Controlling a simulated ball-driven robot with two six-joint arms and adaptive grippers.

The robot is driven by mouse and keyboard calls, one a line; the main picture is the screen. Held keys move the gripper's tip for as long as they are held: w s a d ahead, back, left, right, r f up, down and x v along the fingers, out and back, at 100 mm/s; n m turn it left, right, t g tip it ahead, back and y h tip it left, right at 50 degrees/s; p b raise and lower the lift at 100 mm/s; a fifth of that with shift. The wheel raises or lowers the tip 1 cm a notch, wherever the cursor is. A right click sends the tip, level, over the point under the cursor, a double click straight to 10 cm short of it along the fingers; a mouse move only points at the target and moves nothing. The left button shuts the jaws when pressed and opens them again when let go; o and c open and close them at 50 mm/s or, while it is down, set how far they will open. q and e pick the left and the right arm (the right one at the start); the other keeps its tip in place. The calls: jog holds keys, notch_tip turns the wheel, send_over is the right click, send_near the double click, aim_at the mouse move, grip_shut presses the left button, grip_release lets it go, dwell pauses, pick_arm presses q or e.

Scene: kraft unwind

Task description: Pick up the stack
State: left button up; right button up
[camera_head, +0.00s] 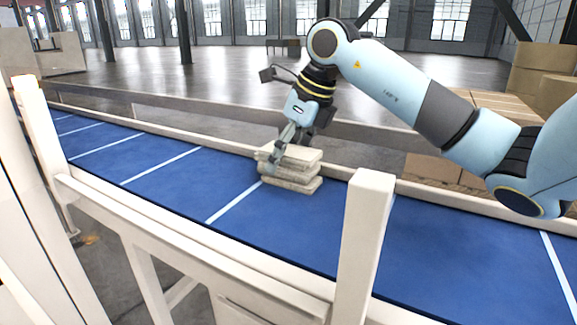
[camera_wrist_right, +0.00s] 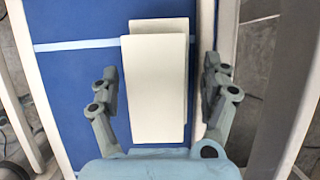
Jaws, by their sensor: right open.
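The stack (camera_head: 292,168) is several flat, pale slabs piled on the blue conveyor belt (camera_head: 150,168), close to its far rail. Its layers are slightly offset. In the right wrist view the stack (camera_wrist_right: 157,88) lies between the two fingers, with its top slab facing the camera. My right gripper (camera_head: 283,150) is above and around the stack in the head view. In the right wrist view the right gripper (camera_wrist_right: 160,92) is open, with a finger on each side of the slabs and a visible gap on the left side. My left gripper is not in view.
A pale near rail (camera_head: 200,262) and an upright post (camera_head: 361,245) stand in front of the belt. A far rail (camera_head: 190,138) runs behind the stack, close to one finger. Cardboard boxes (camera_head: 541,75) stand at the right. The belt left of the stack is clear.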

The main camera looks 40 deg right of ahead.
jog(key=c, duration=1.4)
